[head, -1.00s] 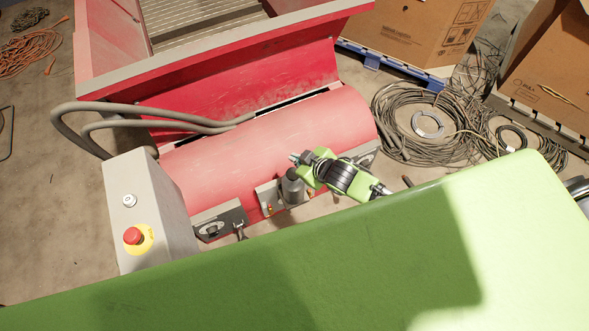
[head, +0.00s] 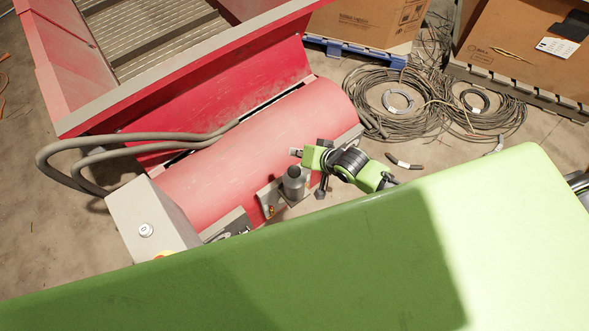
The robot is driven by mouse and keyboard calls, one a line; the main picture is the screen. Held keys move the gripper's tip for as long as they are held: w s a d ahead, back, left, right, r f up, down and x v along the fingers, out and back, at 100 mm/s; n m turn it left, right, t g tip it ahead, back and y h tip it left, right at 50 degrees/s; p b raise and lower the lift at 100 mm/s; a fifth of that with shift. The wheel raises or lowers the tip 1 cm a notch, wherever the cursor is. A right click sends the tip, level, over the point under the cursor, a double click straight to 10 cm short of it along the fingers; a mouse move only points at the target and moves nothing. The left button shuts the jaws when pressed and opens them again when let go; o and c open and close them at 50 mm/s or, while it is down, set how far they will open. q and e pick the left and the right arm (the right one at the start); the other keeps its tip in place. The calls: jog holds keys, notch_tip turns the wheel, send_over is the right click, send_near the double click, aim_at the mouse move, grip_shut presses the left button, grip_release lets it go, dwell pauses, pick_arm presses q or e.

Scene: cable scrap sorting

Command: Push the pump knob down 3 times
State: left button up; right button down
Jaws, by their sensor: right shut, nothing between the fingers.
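The pump knob (head: 294,182) is a short grey upright cylinder on a metal plate at the front of the red machine. My right gripper (head: 298,152) is green and black, shut and empty. In the picture its tip is just above the knob, with a small gap between them, so the top of the knob shows clear. I cannot tell the gripper's height over the knob. My left gripper is out of view.
The red machine (head: 250,135) has grey hoses (head: 110,142) on its left. A grey control box (head: 150,222) stands at left. My green body fills the front. Coiled cables (head: 395,112) and cardboard boxes (head: 375,20) lie behind at right.

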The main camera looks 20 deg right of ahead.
aim_at(296, 172)
notch_tip(296, 172, down, 8)
jog(key=b, duration=0.7)
jog(key=shift+b, duration=0.3)
jog(key=shift+f, duration=0.4)
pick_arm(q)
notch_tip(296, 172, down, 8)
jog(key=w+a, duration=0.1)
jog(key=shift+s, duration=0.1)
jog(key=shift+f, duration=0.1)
pick_arm(e)
jog(key=shift+f, duration=0.2)
pick_arm(q)
jog(key=shift+b, duration=0.3)
pick_arm(e)
jog(key=shift+f, duration=0.2)
